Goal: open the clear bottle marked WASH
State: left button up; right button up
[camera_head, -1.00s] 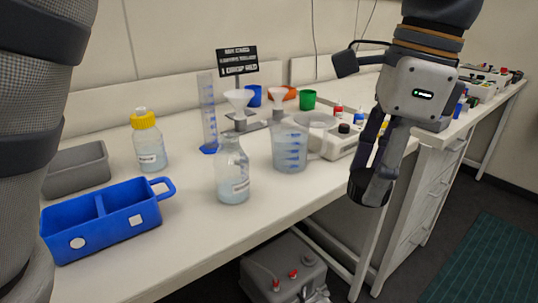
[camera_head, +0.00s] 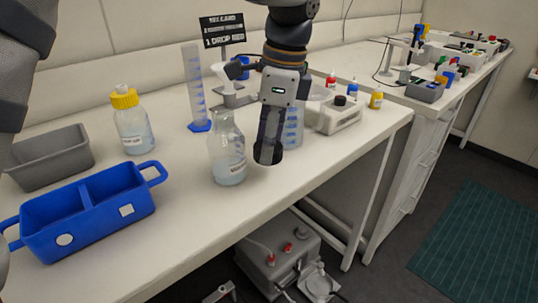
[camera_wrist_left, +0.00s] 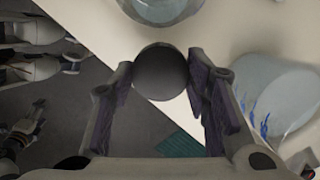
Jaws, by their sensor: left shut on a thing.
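My left gripper (camera_head: 269,138) is shut on a dark round cap (camera_head: 267,154). It holds the cap upright-looking in the air, just right of a clear glass bottle (camera_head: 228,152). That bottle stands upright on the bench with a bare, uncapped neck and pale liquid inside. Its label is too small to read for certain. The left wrist view shows the dark cap (camera_wrist_left: 160,72) between the fingers, with the clear bottle (camera_wrist_left: 160,8) at the top edge. A second clear bottle (camera_head: 133,128), with a yellow cap, stands farther left. I cannot make out my right gripper.
A blue two-part carrier (camera_head: 90,208) and a grey tray (camera_head: 48,158) are at the left. A measuring cylinder (camera_head: 196,90) stands behind; a beaker (camera_head: 293,128) is partly hidden behind my gripper. A white device (camera_head: 335,115) stands to the right. The front bench strip is clear.

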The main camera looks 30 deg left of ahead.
aim_at(262, 174)
pick_arm(q)
jog(key=f, duration=0.3)
jog(key=a+f, duration=0.1)
jog(key=shift+w+f, duration=0.25)
jog(key=shift+f, duration=0.15)
jog(key=o, duration=0.9)
